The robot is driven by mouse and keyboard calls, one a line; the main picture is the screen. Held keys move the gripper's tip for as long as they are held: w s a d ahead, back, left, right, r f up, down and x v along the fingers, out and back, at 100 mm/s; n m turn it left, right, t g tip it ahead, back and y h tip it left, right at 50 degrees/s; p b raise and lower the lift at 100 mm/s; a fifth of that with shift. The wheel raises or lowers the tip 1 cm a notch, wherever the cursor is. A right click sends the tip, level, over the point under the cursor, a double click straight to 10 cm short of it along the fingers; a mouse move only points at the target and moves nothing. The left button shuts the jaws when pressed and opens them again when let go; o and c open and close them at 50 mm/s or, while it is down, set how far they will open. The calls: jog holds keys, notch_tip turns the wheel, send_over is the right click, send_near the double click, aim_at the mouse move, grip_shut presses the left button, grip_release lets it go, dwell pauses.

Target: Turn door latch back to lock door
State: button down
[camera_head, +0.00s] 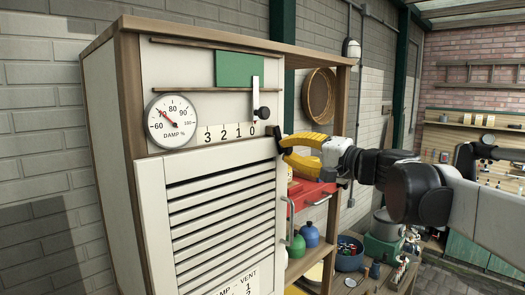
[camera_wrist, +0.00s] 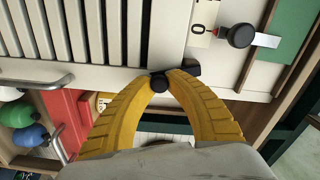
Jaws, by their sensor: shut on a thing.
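The white louvred door (camera_head: 228,213) fills the lower front of the cabinet and looks closed or nearly so. The small black latch (camera_head: 273,131) is at its upper right corner, by the wooden side post. My yellow gripper (camera_head: 281,146) reaches in from the right with its fingertips at the latch. In the wrist view the gripper (camera_wrist: 165,76) has its two tips closed around the latch's round black knob (camera_wrist: 159,84). The latch's black bar (camera_wrist: 191,68) sticks out past the tips, roughly upright on the cabinet. The fingers hide part of the latch.
A scale strip with a black slider knob (camera_head: 263,112) sits just above the latch. A round damp gauge (camera_head: 171,121) is at upper left. The door's metal handle (camera_head: 290,222) hangs below the gripper. A red box (camera_head: 310,193) and bottles stand on shelves to the right.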

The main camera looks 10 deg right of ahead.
jog(key=shift+s+a+f+m, duration=0.1)
jog(key=shift+s+a+m, duration=0.2)
jog(key=shift+m, duration=0.55)
jog(key=shift+s+a+f+m, duration=0.15)
jog(key=shift+a+m, duration=0.15)
jog(key=shift+m, duration=0.55)
jog(key=shift+b, duration=0.3)
jog(key=c, duration=1.3)
grip_release()
jog(key=shift+r, duration=0.1)
jog(key=v, duration=1.2)
